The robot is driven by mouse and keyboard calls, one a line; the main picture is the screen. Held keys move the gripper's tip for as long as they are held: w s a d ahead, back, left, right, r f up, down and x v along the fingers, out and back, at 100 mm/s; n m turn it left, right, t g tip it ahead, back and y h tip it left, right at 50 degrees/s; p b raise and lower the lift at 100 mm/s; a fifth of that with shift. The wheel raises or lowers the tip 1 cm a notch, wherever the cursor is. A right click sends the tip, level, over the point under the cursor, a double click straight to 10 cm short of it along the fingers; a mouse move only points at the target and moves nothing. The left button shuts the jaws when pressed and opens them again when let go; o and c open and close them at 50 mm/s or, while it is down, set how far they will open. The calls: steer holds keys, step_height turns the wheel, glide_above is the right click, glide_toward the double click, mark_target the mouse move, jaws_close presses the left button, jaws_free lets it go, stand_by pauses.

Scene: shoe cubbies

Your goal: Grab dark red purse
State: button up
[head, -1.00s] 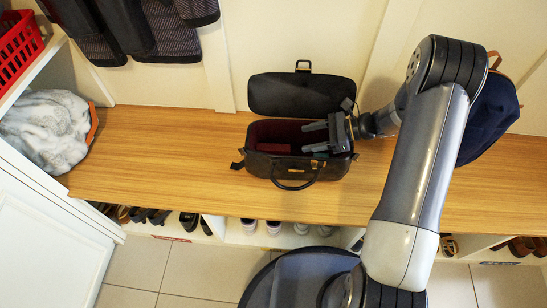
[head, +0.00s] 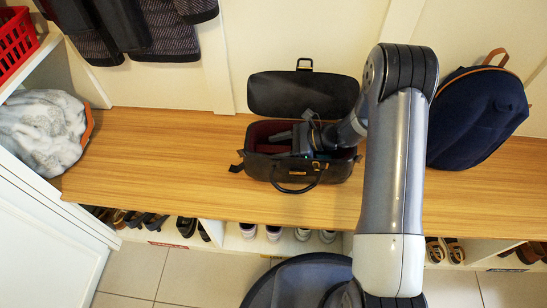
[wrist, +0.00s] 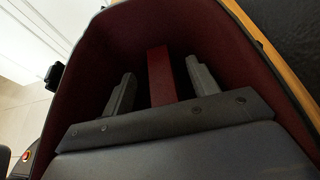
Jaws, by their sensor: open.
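A black bag (head: 335,172) with a dark red lining stands on the wooden bench, its lid (head: 300,93) tipped back toward the wall. My gripper (head: 283,136) reaches into the bag's opening. In the wrist view, a dark red block-like item (wrist: 161,75), likely the purse, stands inside the bag between the two fingers of my gripper (wrist: 160,85). The fingers are open, with a gap on both sides of the item. The item's lower part is hidden behind the gripper body. In the head view the item is hard to tell from the red lining.
The bag's walls (wrist: 85,70) closely surround my gripper. A navy backpack (head: 478,115) stands to the right on the bench (head: 160,160). Clothes hang above, and shoes sit in cubbies below.

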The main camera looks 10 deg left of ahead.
steer(key=shift+a+f, duration=0.2)
steer(key=shift+a, duration=0.35)
steer(key=c, duration=1.1)
